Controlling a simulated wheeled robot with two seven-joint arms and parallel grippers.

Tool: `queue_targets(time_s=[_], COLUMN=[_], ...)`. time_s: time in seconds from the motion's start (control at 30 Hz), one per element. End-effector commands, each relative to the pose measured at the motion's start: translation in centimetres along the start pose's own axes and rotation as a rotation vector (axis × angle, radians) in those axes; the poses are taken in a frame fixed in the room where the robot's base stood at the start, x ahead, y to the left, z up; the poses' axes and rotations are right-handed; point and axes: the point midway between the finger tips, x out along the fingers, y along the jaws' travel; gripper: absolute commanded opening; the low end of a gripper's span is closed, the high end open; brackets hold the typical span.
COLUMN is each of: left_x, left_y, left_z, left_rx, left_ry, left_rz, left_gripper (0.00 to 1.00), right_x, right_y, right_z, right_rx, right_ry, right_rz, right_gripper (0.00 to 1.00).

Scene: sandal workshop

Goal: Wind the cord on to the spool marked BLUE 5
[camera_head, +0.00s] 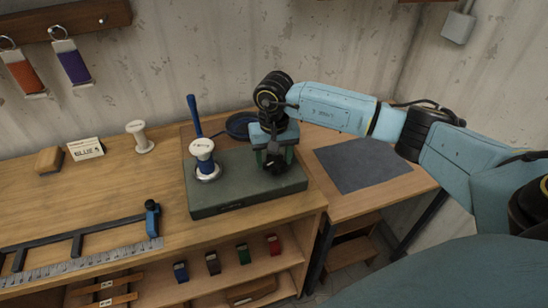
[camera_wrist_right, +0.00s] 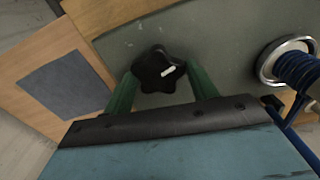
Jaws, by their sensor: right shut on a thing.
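A white-topped spool (camera_head: 203,148) stands upright on a metal disc (camera_head: 208,175) at the left of a grey-green winder base (camera_head: 232,198). Blue cord (camera_head: 205,166) is wound round it; the cord also shows in the right wrist view (camera_wrist_right: 298,70), with a strand trailing down. A card reading BLUE 5 (camera_head: 86,149) stands at the back left; any mark on the spool is too small to read. My right gripper (camera_head: 274,158) points down over the base's right end. Its green fingers are shut on a black lobed knob (camera_wrist_right: 158,70). My left gripper is out of view.
A bare white spool (camera_head: 139,137) and a wooden block (camera_head: 49,160) stand at the back left. A blue upright rod (camera_head: 194,116) and a dark coil (camera_head: 238,124) are behind the base. A ruler with a black frame (camera_head: 80,242) lies in front. A grey mat (camera_head: 362,164) lies clear at right.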

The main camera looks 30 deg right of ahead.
Motion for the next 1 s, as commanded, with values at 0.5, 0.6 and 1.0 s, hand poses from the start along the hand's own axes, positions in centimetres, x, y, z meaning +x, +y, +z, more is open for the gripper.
queue_targets(time_s=[0.5, 0.6, 1.0], left_x=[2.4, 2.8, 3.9], left_y=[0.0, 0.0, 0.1], left_z=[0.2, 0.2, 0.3], left_rx=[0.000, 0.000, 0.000], left_ry=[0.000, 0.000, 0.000], left_rz=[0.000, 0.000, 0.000], left_gripper=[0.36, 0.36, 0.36], right_x=[0.1, 0.1, 0.0], right_y=[0.1, 0.1, 0.1], right_z=[-0.2, -0.2, -0.2], right_rx=[0.420, 0.515, 0.896], right_ry=[0.002, 0.003, 0.003], right_rz=[0.000, 0.000, 0.000], right_gripper=[0.35, 0.35, 0.35])
